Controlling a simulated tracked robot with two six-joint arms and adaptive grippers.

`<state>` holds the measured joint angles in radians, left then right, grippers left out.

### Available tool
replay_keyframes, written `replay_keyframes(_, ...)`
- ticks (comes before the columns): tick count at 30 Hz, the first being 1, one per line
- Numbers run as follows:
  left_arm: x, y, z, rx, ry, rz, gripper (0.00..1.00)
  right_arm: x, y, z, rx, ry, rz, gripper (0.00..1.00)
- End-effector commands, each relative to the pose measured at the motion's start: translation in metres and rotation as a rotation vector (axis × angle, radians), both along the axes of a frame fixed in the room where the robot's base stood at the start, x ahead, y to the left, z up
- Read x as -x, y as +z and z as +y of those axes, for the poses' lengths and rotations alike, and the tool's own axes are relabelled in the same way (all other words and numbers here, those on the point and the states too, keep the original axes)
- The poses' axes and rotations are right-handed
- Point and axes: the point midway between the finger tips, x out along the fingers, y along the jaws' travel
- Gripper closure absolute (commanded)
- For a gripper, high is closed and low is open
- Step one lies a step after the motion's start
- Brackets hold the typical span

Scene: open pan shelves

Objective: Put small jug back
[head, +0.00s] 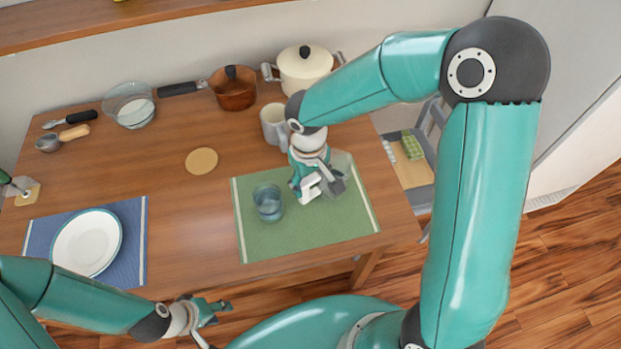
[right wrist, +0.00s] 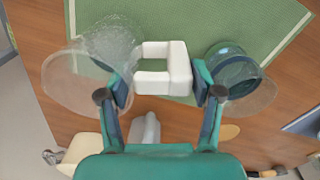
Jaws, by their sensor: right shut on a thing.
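The small jug (head: 343,163) is clear glass with a white squared handle. It is at the right part of the green mat (head: 285,240) in the head view. In the right wrist view its clear body (right wrist: 72,82) is at the left and its white handle (right wrist: 182,68) lies between the fingers. My right gripper (head: 318,186) is shut on this handle; it also shows in the right wrist view (right wrist: 163,88). I cannot tell whether the jug touches the mat. My left gripper (head: 215,324) is open and empty at the table's front edge.
A blue glass (head: 268,204) stands on the mat, left of the jug. A grey mug (head: 272,126), a cream pot (head: 305,72) and a brown pan (head: 234,92) stand behind. A bare round coaster (head: 201,161) lies mid-table. A plate (head: 87,243) lies at the left.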

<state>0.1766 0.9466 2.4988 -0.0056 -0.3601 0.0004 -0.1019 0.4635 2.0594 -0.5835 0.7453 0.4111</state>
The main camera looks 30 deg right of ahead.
Motion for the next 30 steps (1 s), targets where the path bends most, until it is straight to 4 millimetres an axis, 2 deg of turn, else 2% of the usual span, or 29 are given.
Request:
replay_keyframes(14,0.0000,-0.0034,-0.0001,0.000,0.000,0.000,0.60,-0.0003,-0.0030,-0.0001,0.000,0.000,-0.001,1.00)
replay_keyframes(15,0.0000,-0.0034,-0.0001,0.000,0.000,0.000,0.60,-0.0003,-0.0030,-0.0001,0.000,0.000,-0.001,0.34)
replay_keyframes(20,0.0000,-0.0034,0.0000,0.000,0.000,0.000,0.60,-0.0003,-0.0031,-0.0001,0.000,0.000,-0.001,0.07)
replay_keyframes(30,0.0000,-0.0036,0.0000,0.000,0.000,0.000,0.60,0.0002,-0.0037,0.0000,0.000,0.000,0.001,0.06)
